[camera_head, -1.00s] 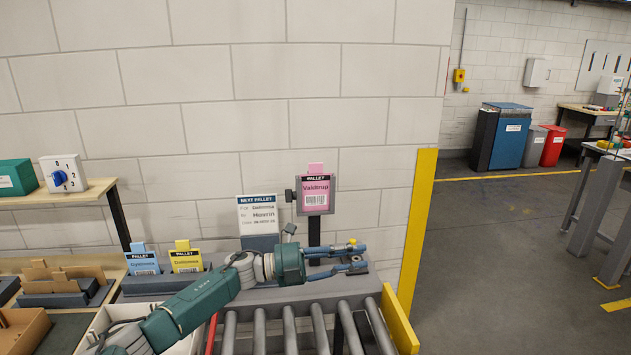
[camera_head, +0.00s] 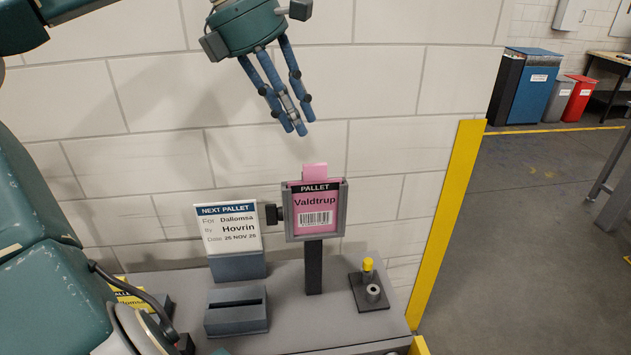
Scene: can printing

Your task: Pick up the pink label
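The pink label (camera_head: 318,207), marked "PALLET Valdtrup" with a barcode, sits upright in a grey frame holder (camera_head: 343,210) on a dark post (camera_head: 313,268). Its pink tab sticks up above the frame. My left gripper (camera_head: 298,122) hangs from the top of the view, above and slightly left of the label, with its fingers pointing down. My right gripper is out of view.
A "NEXT PALLET" card (camera_head: 229,230) stands left of the holder, behind a slotted grey block (camera_head: 236,312). A small stand with a yellow knob (camera_head: 368,264) is on the right. A yellow label (camera_head: 128,296) is partly hidden by my arm. A block wall (camera_head: 400,95) is behind.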

